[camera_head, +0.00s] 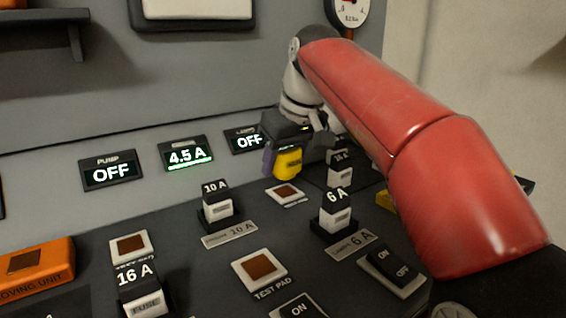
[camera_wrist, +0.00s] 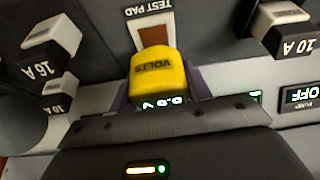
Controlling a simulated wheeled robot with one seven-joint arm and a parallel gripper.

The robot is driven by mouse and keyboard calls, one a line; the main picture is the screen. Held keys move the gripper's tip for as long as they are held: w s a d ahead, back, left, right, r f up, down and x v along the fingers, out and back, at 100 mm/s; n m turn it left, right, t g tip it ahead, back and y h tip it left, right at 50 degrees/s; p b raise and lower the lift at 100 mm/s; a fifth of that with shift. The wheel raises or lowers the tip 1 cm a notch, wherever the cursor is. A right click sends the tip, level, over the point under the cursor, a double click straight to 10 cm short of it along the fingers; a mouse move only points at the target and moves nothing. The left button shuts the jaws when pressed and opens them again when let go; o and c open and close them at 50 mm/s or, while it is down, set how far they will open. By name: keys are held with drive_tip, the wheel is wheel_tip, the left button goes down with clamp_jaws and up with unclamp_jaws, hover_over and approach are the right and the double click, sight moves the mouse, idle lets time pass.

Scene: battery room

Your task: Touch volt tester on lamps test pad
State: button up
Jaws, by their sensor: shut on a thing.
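My gripper (camera_head: 284,150) is shut on a yellow volt tester (camera_head: 288,162), with purple showing at its side. In the wrist view the volt tester (camera_wrist: 157,75) reads "VOLTS" and its display shows about 0.0 V. A test pad (camera_head: 286,192), a brown square in a white frame, lies just in front of and below the tester in the head view. In the wrist view this test pad (camera_wrist: 155,34) is partly covered by the tester. A small gap seems to separate them. The pad's circuit name is too small to read.
A 10 A fuse (camera_head: 217,205) and a 6 A fuse (camera_head: 337,213) stand on either side of the nearest pad. Other test pads (camera_head: 259,269) (camera_head: 130,246) lie nearer. The rear wall displays show OFF (camera_head: 110,173) for the pump and 4.5 A (camera_head: 187,155). An ON/OFF switch (camera_head: 392,267) sits at right.

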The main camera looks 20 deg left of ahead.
drive_tip(key=shift+r, duration=1.8)
drive_tip(key=shift+a, duration=0.1)
